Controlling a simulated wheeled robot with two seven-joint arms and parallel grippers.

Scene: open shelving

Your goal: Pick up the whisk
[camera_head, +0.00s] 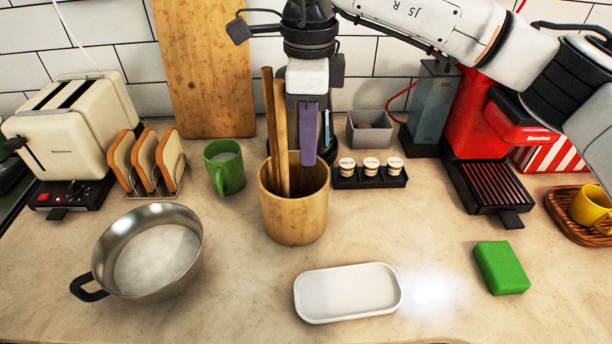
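A wooden utensil holder (296,218) stands at the middle of the counter with two long wooden handles (275,125) leaning out of it. My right gripper (309,112) points down over the holder, beside these handles. A flat purple piece (309,133) hangs or stands right below the gripper's white block, its lower end at the holder's mouth. I cannot tell whether it is the whisk's handle. No whisk wires show. The fingers are largely hidden, so their opening and any grip are unclear. My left gripper is out of view.
A spice rack (370,179) and grey box (371,130) stand right of the holder, a green mug (225,168) left. A pan (150,250), white tray (347,292) and green sponge (502,268) lie in front. A red coffee machine (490,130) stands right.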

